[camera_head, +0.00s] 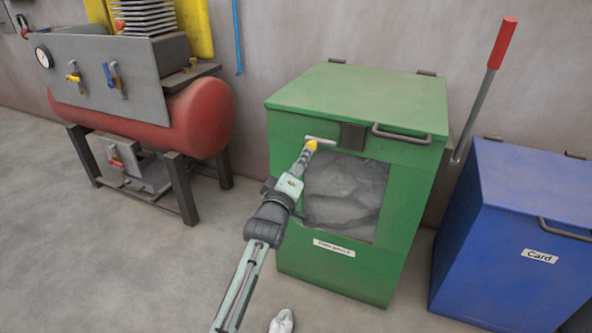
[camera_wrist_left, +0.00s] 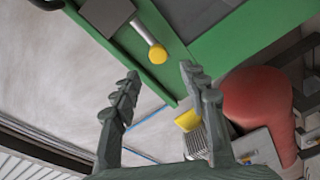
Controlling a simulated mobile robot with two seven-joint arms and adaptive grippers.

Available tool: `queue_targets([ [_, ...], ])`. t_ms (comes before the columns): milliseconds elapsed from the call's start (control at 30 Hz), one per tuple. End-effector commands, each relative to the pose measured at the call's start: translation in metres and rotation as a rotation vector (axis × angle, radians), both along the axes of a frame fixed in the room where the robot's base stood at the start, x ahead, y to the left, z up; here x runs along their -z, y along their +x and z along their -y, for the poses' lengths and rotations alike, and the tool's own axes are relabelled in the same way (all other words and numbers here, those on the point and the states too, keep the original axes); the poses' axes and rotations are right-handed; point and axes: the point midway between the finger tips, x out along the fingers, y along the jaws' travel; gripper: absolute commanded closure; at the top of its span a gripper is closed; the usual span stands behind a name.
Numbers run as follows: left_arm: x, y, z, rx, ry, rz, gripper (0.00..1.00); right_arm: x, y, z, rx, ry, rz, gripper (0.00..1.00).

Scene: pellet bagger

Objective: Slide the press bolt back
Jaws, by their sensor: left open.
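The press is a green box (camera_head: 420,210) with a lid and a front window showing crumpled grey plastic. Its bolt, a pale metal rod with a yellow knob (camera_head: 312,144), lies across the upper front, beside a dark block (camera_head: 352,136). In the left wrist view the yellow knob (camera_wrist_left: 158,54) is at the end of the rod, which runs out from the grey block (camera_wrist_left: 106,14). My left gripper (camera_head: 305,156) is just in front of the knob. Its two fingers (camera_wrist_left: 160,72) are spread, with the knob beyond their tips and nothing held.
A lid handle (camera_head: 402,135) is at the front right of the press. A lever with a red grip (camera_head: 503,42) rises at its right side. A blue bin (camera_head: 510,230) labelled Card stands right, a red tank (camera_head: 200,118) left. Bare floor lies in front.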

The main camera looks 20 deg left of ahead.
Motion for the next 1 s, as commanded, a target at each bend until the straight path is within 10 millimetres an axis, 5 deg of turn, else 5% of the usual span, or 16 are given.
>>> queue_targets([
  [233, 0.0, -0.032, 0.002, 0.0, 0.0, -0.001, 0.56, 0.0, 0.0, 0.0, 0.0, 0.001, -0.001, 0.6],
  [767, 0.0, -0.036, 0.002, -0.001, 0.002, -0.002, 0.56, 0.001, -0.001, -0.001, 0.0, 0.001, -0.001, 0.6],
  [867, 0.014, -0.041, 0.002, 0.003, 0.035, -0.043, 0.56, 0.001, -0.001, -0.001, 0.0, 0.002, -0.001, 0.6],
  [1000, 0.076, -0.067, 0.0, 0.034, 0.197, -0.235, 0.56, 0.001, -0.001, -0.001, 0.0, 0.002, -0.001, 0.6],
])
